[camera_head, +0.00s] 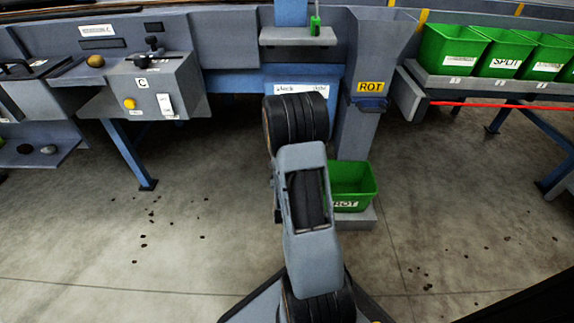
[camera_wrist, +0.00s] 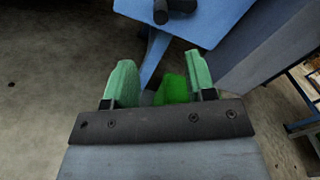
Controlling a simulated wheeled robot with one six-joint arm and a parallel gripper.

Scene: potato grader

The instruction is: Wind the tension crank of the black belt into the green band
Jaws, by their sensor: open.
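My gripper (camera_wrist: 161,72) shows in the wrist view with its two pale green fingers apart and nothing held between them. In the head view my arm hides the gripper. A black cylindrical part (camera_wrist: 175,6), possibly of the crank, sits on a blue panel at the top edge of the wrist view, beyond the fingertips. In the head view a white label strip (camera_head: 283,88) is on a blue panel behind my arm; its lettering is hard to read. I cannot make out the belt, the crank's full shape or the green band on a gauge.
A green ROT bin (camera_head: 352,183) stands on a low base under the grey ROT chute (camera_head: 366,110). A grey control box (camera_head: 150,92) is at left. Green bins (camera_head: 450,48) line a shelf (camera_head: 500,88) at upper right. The floor in front is open, with scattered dark bits.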

